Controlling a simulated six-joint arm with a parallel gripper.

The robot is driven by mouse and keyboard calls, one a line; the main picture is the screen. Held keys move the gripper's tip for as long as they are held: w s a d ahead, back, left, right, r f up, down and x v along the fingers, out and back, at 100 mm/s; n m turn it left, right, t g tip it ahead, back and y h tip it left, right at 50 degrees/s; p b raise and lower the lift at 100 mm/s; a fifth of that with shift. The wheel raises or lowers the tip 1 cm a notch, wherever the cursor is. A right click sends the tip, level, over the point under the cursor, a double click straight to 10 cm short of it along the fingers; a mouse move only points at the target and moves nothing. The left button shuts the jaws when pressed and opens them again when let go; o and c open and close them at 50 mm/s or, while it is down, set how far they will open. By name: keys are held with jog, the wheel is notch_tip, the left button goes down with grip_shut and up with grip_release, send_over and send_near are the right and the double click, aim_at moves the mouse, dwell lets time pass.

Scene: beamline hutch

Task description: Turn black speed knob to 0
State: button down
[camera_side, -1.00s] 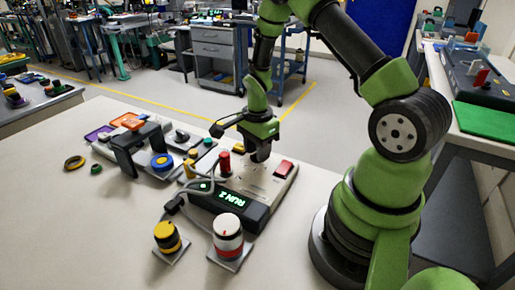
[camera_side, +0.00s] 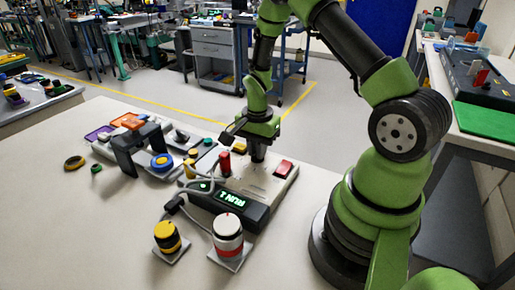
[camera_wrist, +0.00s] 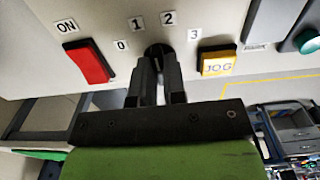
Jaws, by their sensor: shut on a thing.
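The black speed knob (camera_wrist: 157,49) shows at the tips of my gripper in the wrist view, inside an arc of labels 0, 1, 2 and 3. Its pointer is mostly hidden, so I cannot read its exact setting. My gripper (camera_wrist: 158,62) is shut on the knob, with one finger on each side. In the side view my gripper (camera_side: 257,158) points down at the top of the light control box (camera_side: 240,180), and the fingers hide the knob. The green display (camera_side: 230,198) on the box front appears to read RUN 1.
A red ON switch (camera_wrist: 89,62) and a yellow JOG button (camera_wrist: 217,62) flank the knob. A red upright part (camera_side: 224,164) and cable stand left of my gripper. Yellow-black (camera_side: 167,237) and red-white (camera_side: 228,235) knobs sit in front.

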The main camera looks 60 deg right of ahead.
jog(key=n, duration=0.6)
jog(key=shift+n, duration=0.3)
jog(key=n, duration=0.5)
dwell(0.4)
jog(key=c, duration=1.2)
grip_release()
notch_tip(320, 180, up, 10)
jog(key=shift+f, duration=0.1)
